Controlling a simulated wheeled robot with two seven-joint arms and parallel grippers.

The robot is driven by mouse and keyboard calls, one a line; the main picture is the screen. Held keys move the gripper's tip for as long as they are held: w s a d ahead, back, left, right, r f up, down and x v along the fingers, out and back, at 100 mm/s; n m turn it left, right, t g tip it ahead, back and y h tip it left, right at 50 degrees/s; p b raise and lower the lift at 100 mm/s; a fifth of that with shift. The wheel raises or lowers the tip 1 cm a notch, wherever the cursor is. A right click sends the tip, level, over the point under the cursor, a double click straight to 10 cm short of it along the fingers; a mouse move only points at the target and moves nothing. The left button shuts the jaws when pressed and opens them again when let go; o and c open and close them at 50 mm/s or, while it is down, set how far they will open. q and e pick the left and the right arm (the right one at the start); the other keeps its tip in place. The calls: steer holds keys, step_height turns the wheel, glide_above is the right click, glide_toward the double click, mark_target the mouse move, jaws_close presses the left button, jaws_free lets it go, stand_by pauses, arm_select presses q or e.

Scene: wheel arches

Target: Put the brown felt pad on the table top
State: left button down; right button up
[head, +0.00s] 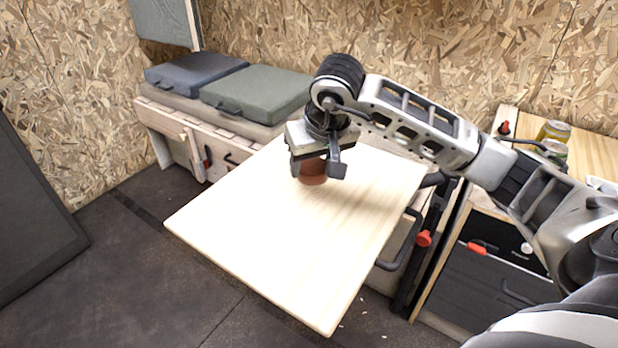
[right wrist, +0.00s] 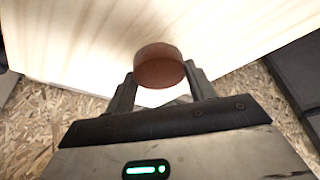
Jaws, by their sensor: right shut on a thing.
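The brown felt pad (head: 313,172) is a small round disc between the fingers of my right gripper (head: 318,168). In the right wrist view, the pad (right wrist: 159,66) sits between the two fingertips of the right gripper (right wrist: 160,76), which is shut on it. The pale wooden table top (head: 290,240) lies under the gripper, and the pad is over its far part. I cannot tell whether the pad touches the surface. The table top (right wrist: 90,40) also fills the upper part of the right wrist view. My left gripper is not in view.
Cushions in blue-grey (head: 195,72) and green (head: 255,93) lie on a bench behind the table top. A side counter (head: 575,145) at the right holds cans (head: 553,132). The table top is otherwise bare. Dark floor (head: 150,280) is open at the front left.

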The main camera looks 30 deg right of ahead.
mark_target(312, 168)
steer(key=shift+w+a+f, duration=0.1)
steer(key=shift+w+f, duration=0.15)
steer(key=shift+f, duration=0.05)
steer(key=x, duration=0.3)
steer(key=shift+s+a+f, duration=0.2)
steer(key=shift+s+f, duration=0.05)
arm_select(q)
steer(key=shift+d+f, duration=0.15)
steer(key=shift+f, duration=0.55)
arm_select(e)
steer(key=shift+f, duration=0.25)
arm_select(q)
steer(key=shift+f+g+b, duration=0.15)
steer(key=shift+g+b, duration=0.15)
steer(key=shift+b, duration=0.15)
arm_select(e)
steer(key=shift+f, duration=0.15)
steer(key=o, duration=1)
steer(key=shift+c, duration=0.2)
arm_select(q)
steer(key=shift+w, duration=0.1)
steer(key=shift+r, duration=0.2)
